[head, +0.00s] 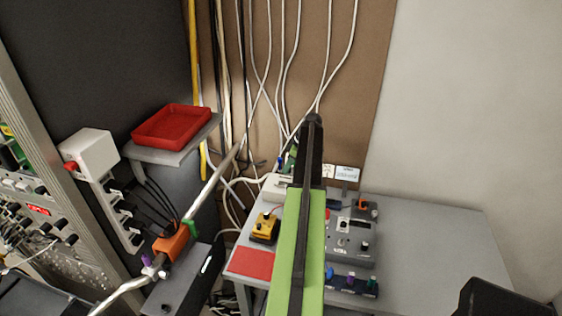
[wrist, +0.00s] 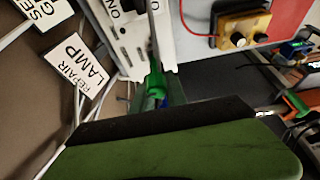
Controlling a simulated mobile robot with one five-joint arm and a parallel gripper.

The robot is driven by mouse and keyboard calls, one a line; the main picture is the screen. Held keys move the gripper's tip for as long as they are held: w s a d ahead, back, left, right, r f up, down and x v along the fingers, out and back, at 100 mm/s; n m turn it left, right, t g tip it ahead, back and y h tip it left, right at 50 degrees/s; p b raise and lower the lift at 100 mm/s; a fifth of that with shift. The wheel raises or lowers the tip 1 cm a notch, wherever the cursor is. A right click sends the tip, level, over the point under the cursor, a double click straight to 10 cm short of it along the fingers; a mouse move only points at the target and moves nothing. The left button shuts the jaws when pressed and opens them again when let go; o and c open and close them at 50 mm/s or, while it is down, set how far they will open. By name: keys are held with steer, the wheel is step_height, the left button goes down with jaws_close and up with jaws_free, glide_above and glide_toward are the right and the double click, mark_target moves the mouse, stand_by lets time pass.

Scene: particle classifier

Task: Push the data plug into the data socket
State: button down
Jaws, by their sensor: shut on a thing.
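My gripper (wrist: 156,96) is shut on a small green plug (wrist: 154,82), which I take to be the data plug. A bit of blue shows just below the green part. A thin grey strip, perhaps its cable, runs up from it past a white box (wrist: 130,40) marked ON. In the head view the white box (head: 275,187) stands at the back left of the grey table, and my arm hides most of my gripper. I cannot make out the data socket, nor whether the plug touches the box.
White tags (wrist: 88,66) hang beside the box, one reading REPAIR LAMP. A yellow box (head: 264,228) with a red wire and a red mat (head: 250,263) are left of my arm. A grey panel (head: 350,242) stands to the right. Several cables hang down the brown board (head: 352,90). The table's right side is clear.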

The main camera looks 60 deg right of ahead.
steer(key=w, duration=0.2)
steer(key=shift+w+r, duration=0.3)
steer(key=shift+w, duration=0.05)
steer(key=shift+s+f, duration=0.1)
steer(key=shift+f, duration=0.05)
steer(key=shift+f+b, duration=0.2)
steer(key=shift+b, duration=0.1)
steer(key=b, duration=0.5)
glide_above(278, 185)
steer(key=s+d, duration=0.1)
step_height(278, 185, down, 5)
steer(key=shift+s+d+f, duration=0.1)
steer(key=shift+s+d, duration=0.05)
steer(key=shift+f+b, duration=1.3)
steer(key=shift+b, duration=0.15)
steer(key=c, duration=1.3)
jaws_free()
steer(key=shift+o, duration=0.2)
